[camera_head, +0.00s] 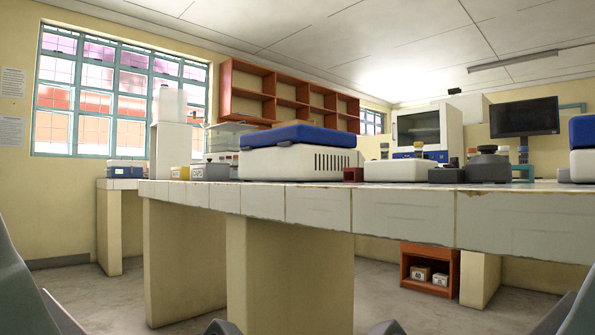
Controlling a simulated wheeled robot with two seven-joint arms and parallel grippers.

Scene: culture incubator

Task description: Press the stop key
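No key marked stop can be made out from here. A white cabinet with a dark door window (418,127) stands at the back right, with a blue strip (420,155) low on its front, too small to read. A white box with side vents and a blue lid (298,151) sits on the near bench. Another blue and white device (582,150) is cut off at the right edge. Parts of my arms show along the bottom edge and in both lower corners, well below the bench top. My gripper fingers are not visible.
The long tiled bench (400,219) crosses ahead of me. Several small boxes and jars stand on it, including a low white box (399,171). A dark monitor (524,117) stands at the right. An orange cabinet (453,272) is on the floor. Floor shows beneath the bench.

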